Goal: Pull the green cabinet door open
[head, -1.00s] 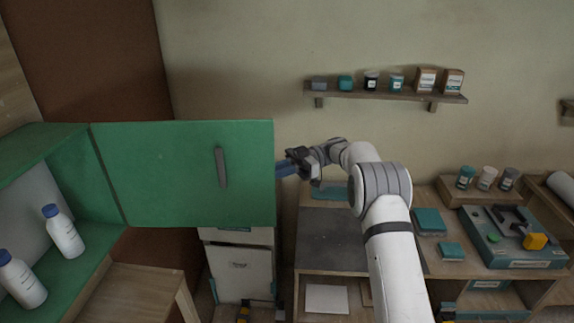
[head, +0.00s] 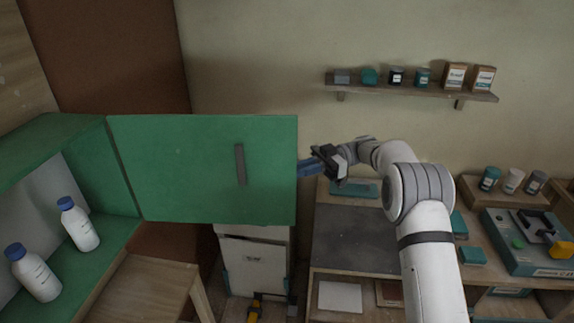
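The green cabinet door (head: 190,170) stands wide open in the head view, swung out to the right of the cabinet (head: 35,160). Its dark vertical handle (head: 240,165) faces me near the door's free edge. My gripper (head: 308,167) is at the right edge of the door, with its blue fingers pointing left. The fingertips are at or behind that edge, so I cannot tell whether they touch it or how far apart they are. The gripper is not on the handle.
Two white bottles with blue caps (head: 78,224) (head: 34,272) stand inside the cabinet. A wooden table (head: 140,290) is below the door. A workbench (head: 355,240) with boxes and jars stands at the right, under a wall shelf (head: 410,92).

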